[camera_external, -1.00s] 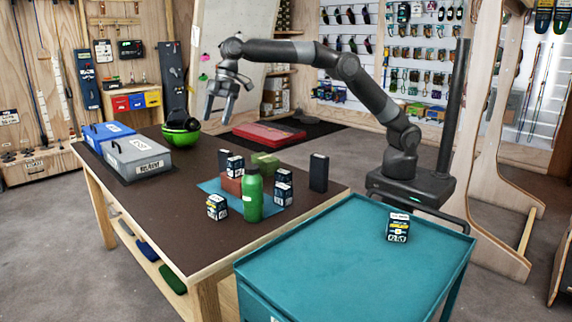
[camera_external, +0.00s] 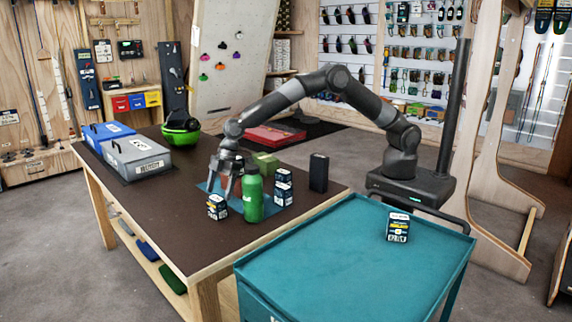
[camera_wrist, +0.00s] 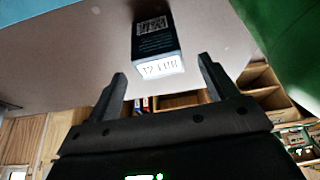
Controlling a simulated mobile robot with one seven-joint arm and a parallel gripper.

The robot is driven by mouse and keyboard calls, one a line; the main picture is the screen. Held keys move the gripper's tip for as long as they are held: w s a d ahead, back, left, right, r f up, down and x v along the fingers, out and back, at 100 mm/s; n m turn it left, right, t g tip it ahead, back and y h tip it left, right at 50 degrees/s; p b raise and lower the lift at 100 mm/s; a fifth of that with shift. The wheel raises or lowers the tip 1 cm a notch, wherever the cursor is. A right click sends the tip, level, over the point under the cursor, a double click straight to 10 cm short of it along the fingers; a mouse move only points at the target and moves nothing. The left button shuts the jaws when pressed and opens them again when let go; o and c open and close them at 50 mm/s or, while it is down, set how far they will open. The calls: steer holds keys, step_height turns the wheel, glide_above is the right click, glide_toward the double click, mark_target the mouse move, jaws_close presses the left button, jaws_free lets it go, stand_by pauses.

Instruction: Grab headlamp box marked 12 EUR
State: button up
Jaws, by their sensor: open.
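In the wrist view a dark box (camera_wrist: 155,38) has a white label that reads 12 EUR. It lies in line with the gap between my fingertips, and no finger visibly touches it. My gripper (camera_external: 222,188) is open and points down over the mat on the brown table; its two fingers also show in the wrist view (camera_wrist: 161,68). In the external view a small dark box with white labels (camera_external: 217,208) stands just below my fingers. Similar boxes stand right of the green bottle (camera_external: 283,187) and on the teal cart (camera_external: 398,228). Their prices are too small to read.
The green bottle (camera_external: 253,196) stands close right of my gripper. A plain dark box (camera_external: 319,173) and a green block (camera_external: 266,162) stand nearby. Grey and blue cases (camera_external: 137,157) and a green helmet (camera_external: 182,129) sit at the back left. The table's front left is clear.

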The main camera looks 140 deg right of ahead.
mark_target(213, 218)
steer(key=shift+x, duration=3.5)
steer(key=shift+s, duration=0.1)
steer(key=shift+c, duration=0.4)
steer(key=c, duration=1)
